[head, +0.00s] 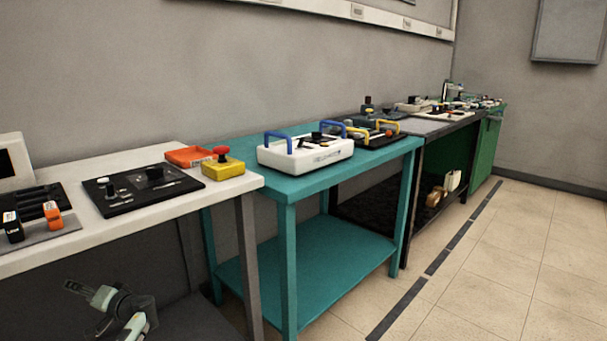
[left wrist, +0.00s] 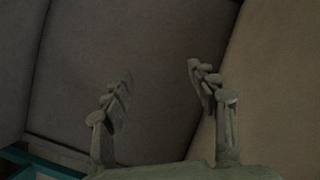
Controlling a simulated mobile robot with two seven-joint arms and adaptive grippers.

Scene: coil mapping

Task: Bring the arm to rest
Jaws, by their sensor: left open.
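My left gripper (head: 84,291) is at the lower left of the head view, below the level of the white table top and in front of the dark space under it. In the left wrist view its two fingers (left wrist: 160,92) are apart with nothing between them. The left wrist view shows mostly grey surfaces beyond the fingers, with a tan surface at the right. My right gripper is in neither view.
A white table (head: 135,187) stands just above my left gripper, carrying a black panel (head: 120,202) and a yellow box with a red button (head: 222,165). A teal table (head: 310,270) holds a white control box (head: 305,157). The tiled floor (head: 500,240) at the right is clear.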

